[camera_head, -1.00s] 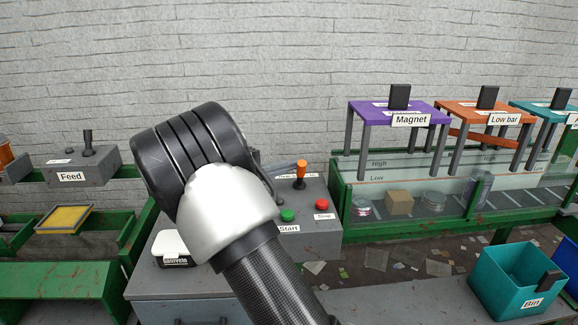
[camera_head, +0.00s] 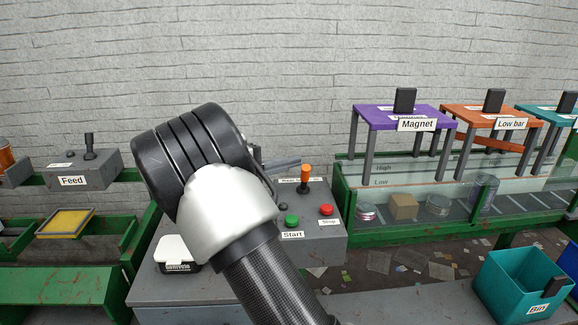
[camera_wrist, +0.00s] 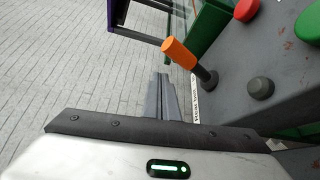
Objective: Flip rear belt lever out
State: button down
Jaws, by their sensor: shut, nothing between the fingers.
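The lever (camera_head: 305,174) with an orange handle stands on the grey control box, behind the green and red buttons. In the wrist view the lever (camera_wrist: 184,57) leans up and left from its dark base. My gripper (camera_head: 297,163) shows partly past my arm, just left of the lever's handle. In the wrist view my gripper (camera_wrist: 161,80) is shut and empty, with its fingertips beside the lever and a small gap visible between them. My arm hides part of the box.
The box carries a green Start button (camera_head: 291,221), a red Stop button (camera_head: 326,210) and a small dark knob (camera_wrist: 260,88). The Magnet gate (camera_head: 404,117) and Low bar gate (camera_head: 492,117) stand right. A teal bin (camera_head: 515,285) is at lower right.

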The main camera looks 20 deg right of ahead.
jog(key=shift+w+a, duration=0.65)
jog(key=shift+a, duration=0.2)
jog(key=s+a+f+p, duration=0.1)
jog(key=s+a, duration=0.1)
jog(key=a, duration=0.5)
jog(key=shift+s+a+f, duration=0.35)
jog(key=shift+s+a, duration=0.05)
jog(key=shift+d, duration=0.1)
